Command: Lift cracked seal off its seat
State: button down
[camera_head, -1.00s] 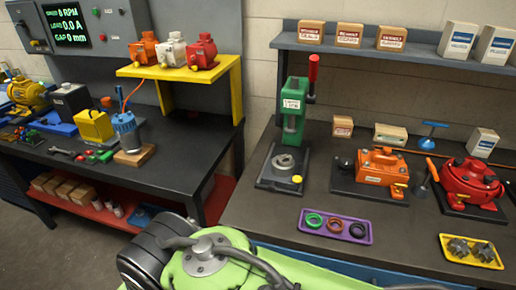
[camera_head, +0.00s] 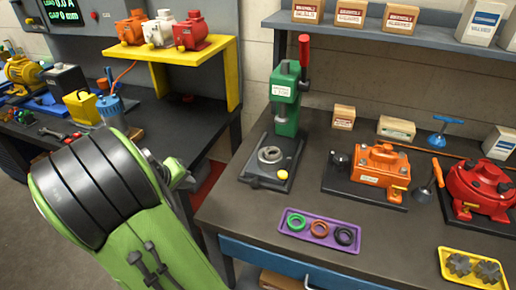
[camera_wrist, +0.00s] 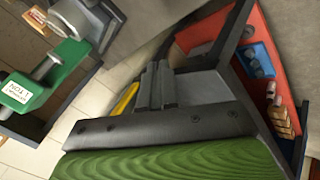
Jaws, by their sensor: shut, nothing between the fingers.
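Green, orange-brown and black seal rings lie in a purple tray (camera_head: 307,241) on the right bench. A grey ring-shaped part (camera_head: 270,155) sits on the base of the green press (camera_head: 285,95). I cannot make out a crack on any ring, nor tell which part is the cracked seal's seat. My gripper (camera_wrist: 157,68) is shut and empty in the wrist view, away from the rings. In that view the green press (camera_wrist: 30,85) is at the left. In the head view my arm is at the lower left and largely hides the gripper.
An orange pump (camera_head: 380,172) and a red pump (camera_head: 482,188) stand right of the press. A yellow tray (camera_head: 450,272) with gears is at the front right. A yellow stand (camera_head: 215,58) holds three small motors. Bare bench top lies left of the purple tray.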

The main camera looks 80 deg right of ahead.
aim_at(273, 153)
jog(key=s+d+f+g+h, duration=0.1)
jog(key=d, duration=0.2)
jog(key=s+d+g+h, duration=0.1)
jog(key=d+g, duration=0.1)
jog(key=d, duration=0.1)
jog(key=s+d+f+g+h+b, duration=0.1)
jog(key=s+d, duration=0.1)
jog(key=d, duration=0.1)
jog(key=shift+d+f+g+h, duration=0.3)
jog(key=shift+d, duration=0.05)
jog(key=s+d+g+h, duration=0.1)
jog(key=d, duration=0.1)
jog(key=s+d+n+g+h, duration=0.1)
jog(key=d+g+h, duration=0.1)
jog(key=d, duration=0.1)
jog(key=shift+s+d+r+n+h+b, duration=0.3)
jog(key=shift+s+d+r+h, duration=0.05)
jog(key=shift+s+r+h, duration=0.05)
jog(key=x, duration=0.9)
jog(key=shift+s+d+b, duration=0.25)
jog(key=shift+s+b, duration=0.05)
jog(key=s+a, duration=0.2)
jog(key=a, duration=0.1)
jog(key=shift+b, duration=0.35)
jog(key=shift+s, duration=0.15)
jog(key=shift+a, duration=0.1)
